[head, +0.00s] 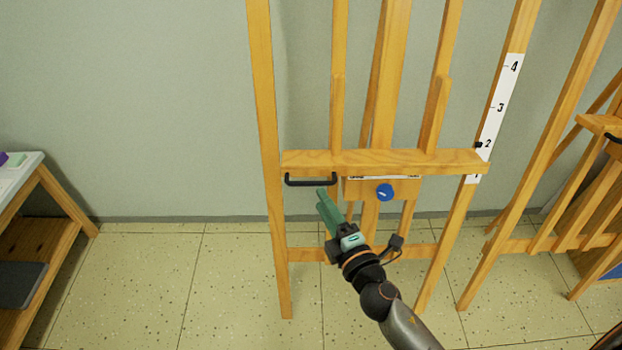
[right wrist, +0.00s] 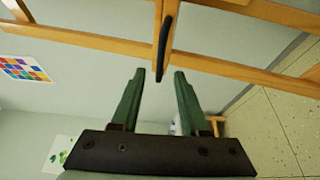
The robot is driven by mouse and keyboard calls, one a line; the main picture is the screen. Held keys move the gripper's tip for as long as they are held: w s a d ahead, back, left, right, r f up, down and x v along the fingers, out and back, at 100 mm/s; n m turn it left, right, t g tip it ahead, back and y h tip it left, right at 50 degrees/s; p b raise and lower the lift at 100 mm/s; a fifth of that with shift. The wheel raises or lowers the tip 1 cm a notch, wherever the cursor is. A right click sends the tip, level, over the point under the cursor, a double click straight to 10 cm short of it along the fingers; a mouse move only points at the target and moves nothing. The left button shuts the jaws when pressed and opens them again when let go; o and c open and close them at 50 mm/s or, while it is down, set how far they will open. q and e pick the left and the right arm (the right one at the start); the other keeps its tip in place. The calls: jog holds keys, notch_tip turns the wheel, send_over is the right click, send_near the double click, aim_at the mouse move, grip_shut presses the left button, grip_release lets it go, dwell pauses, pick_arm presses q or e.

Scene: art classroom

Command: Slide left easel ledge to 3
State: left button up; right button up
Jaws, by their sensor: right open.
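The left easel's wooden ledge (head: 400,161) runs across the easel (head: 262,110). A black pointer (head: 478,145) at its right end sits at about the 2 on the white number scale (head: 497,115). A black bar handle (head: 308,183) hangs under the ledge's left part, and a blue knob (head: 385,192) sits below its middle. My right gripper (head: 323,194) is open and empty, just below the handle's right part. In the right wrist view the handle (right wrist: 165,48) lies just beyond the gap between the open fingertips (right wrist: 159,72). My left gripper is out of view.
A second easel (head: 540,150) stands close on the right with its own ledge (head: 600,123) and black handle. A table (head: 28,175) with a lower shelf stands at the far left. The floor (head: 150,275) between table and left easel is clear. A wall is behind.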

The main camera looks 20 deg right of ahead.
aim_at(311, 183)
jog(key=w, duration=0.7)
jog(key=shift+a+p, duration=0.3)
jog(key=shift+a, duration=0.1)
grip_shut()
dwell(1.0)
